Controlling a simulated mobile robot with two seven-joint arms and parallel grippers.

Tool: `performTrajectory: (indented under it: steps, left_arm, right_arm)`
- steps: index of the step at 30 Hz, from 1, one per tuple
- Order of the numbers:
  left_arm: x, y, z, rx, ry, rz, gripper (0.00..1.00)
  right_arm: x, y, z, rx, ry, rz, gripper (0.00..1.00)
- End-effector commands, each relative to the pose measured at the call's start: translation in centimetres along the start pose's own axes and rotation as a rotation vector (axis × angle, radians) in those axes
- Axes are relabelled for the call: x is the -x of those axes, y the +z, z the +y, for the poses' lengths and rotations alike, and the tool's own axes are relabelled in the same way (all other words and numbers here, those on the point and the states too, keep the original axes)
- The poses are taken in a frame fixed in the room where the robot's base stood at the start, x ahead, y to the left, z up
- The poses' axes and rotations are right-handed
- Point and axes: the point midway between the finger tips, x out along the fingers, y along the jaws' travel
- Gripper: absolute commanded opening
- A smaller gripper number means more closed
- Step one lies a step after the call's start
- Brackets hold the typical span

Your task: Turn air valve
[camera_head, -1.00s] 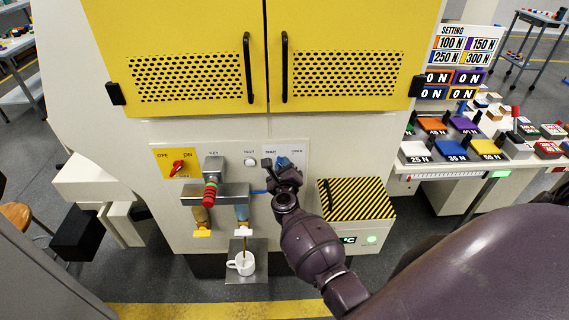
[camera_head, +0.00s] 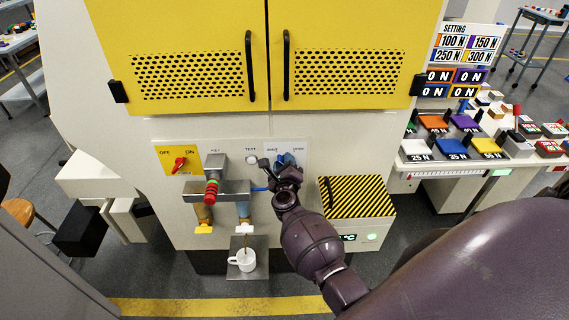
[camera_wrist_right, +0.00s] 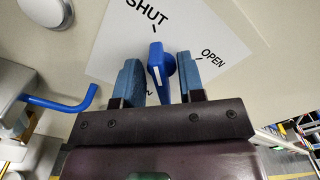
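The air valve's blue handle (camera_wrist_right: 156,68) stands on a white label marked SHUT and OPEN, on the front panel of the machine. In the wrist view its upper end lies near the SHUT mark. My right gripper (camera_wrist_right: 159,80) is open, with one blue-grey finger on each side of the handle and narrow gaps showing. In the head view my right gripper (camera_head: 277,170) is at the panel and partly hides the valve (camera_head: 289,160). My left gripper is not in view.
Left of the valve are a white TEST button (camera_head: 251,160), a red OFF/ON switch (camera_head: 179,164) and a tap block (camera_head: 222,190) with a red-ringed part. A white cup (camera_head: 243,261) stands below. A striped box (camera_head: 357,197) is close on the right of my arm.

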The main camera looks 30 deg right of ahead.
Motion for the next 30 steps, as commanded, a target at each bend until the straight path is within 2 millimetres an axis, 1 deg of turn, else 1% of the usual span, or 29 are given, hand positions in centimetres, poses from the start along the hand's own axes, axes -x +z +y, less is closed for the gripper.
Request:
performTrajectory:
  steps: [8,11,14,21,27,30]
  left_arm:
    - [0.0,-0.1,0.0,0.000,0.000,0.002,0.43]
    - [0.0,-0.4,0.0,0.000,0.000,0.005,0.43]
    - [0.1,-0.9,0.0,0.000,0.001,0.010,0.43]
    - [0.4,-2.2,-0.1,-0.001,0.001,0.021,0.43]
    - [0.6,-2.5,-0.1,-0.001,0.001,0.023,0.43]
    - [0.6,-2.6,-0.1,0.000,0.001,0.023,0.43]
  right_arm:
    - [0.0,0.1,-0.1,-0.002,-0.001,-0.001,0.37]
    - [0.5,0.1,-0.1,-0.002,-0.001,0.000,0.37]
    - [1.6,0.0,-0.1,-0.001,0.000,0.001,0.37]
    - [5.9,0.1,-0.1,-0.003,0.000,0.002,0.37]
    - [9.0,0.0,0.0,-0.002,0.001,0.001,0.37]
    - [10.0,0.0,-0.1,-0.001,0.000,0.000,0.37]
